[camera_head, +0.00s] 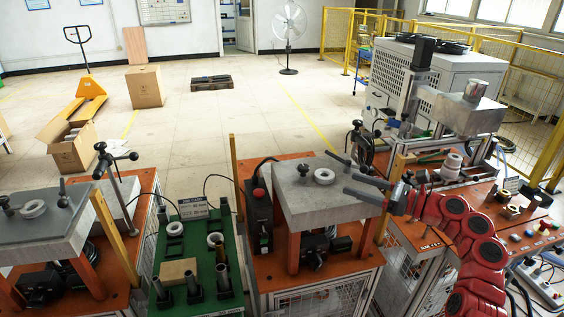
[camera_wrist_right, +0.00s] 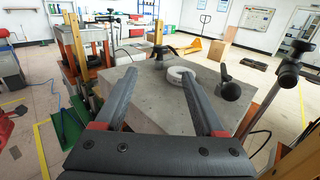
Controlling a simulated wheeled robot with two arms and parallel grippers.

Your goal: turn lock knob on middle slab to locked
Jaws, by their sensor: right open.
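The middle slab (camera_head: 300,205) is a grey block on orange legs; a grey slab top also fills the middle of the right wrist view (camera_wrist_right: 160,105). On it sit a white ring (camera_head: 324,176) and a black knob (camera_head: 305,170) left of the ring. My right gripper (camera_head: 349,184) is open and empty over the slab's right side. My left gripper is out of view.
A black T-handle (camera_head: 337,158) stands behind the slab; it rises at right in the wrist view (camera_wrist_right: 290,72). A yellow post (camera_head: 391,200) stands by the slab's right side. A green bench (camera_head: 200,290) and another slab (camera_head: 40,228) are to the left.

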